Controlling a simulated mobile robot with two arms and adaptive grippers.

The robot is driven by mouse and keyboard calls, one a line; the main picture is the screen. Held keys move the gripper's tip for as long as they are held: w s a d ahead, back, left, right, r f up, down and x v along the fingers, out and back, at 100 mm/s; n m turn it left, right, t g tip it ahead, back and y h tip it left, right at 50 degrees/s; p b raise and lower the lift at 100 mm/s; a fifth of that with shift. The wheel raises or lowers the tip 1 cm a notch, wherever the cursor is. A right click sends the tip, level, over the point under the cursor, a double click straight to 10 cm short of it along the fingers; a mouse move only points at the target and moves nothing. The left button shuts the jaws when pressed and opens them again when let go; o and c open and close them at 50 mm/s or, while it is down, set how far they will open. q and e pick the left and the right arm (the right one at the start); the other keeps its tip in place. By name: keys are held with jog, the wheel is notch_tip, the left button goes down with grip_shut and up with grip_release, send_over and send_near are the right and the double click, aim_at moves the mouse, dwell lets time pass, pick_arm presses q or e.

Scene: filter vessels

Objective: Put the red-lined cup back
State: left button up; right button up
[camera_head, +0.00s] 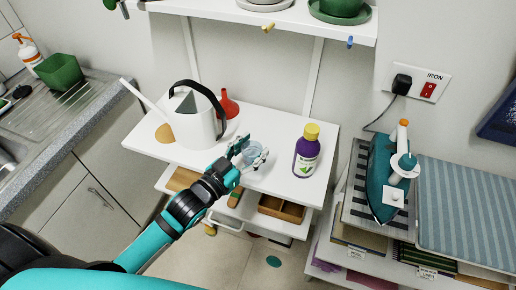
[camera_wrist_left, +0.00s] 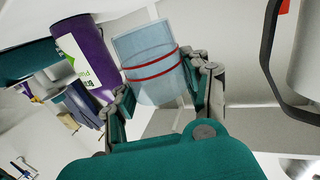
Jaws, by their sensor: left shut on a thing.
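The red-lined cup (camera_wrist_left: 152,62) is clear bluish plastic with two red bands around it. It shows small and pale in the head view (camera_head: 251,153), partly covered by the fingers. My left gripper (camera_head: 247,156) is shut on the cup over the front part of the white table (camera_head: 272,178). In the left wrist view the fingers (camera_wrist_left: 160,92) flank the cup. I cannot tell whether the cup touches the table top. My right gripper is not in view.
A white watering can (camera_head: 193,120) and a red funnel (camera_head: 229,106) stand behind and left of the cup. A purple bottle with a yellow cap (camera_head: 306,155) stands to its right. A teal iron (camera_head: 383,178) stands further right.

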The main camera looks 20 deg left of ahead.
aim_at(257, 154)
pick_arm(q)
jog(key=shift+x, duration=1.15)
jog(key=shift+w+f, duration=0.2)
jog(key=shift+f, duration=0.1)
notch_tip(257, 154, down, 3)
jog(key=shift+s+p, duration=0.1)
jog(key=shift+p, duration=0.35)
jog(key=shift+f, duration=0.2)
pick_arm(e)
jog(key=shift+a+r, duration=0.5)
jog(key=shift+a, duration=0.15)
pick_arm(q)
jog(key=o, duration=1.2)
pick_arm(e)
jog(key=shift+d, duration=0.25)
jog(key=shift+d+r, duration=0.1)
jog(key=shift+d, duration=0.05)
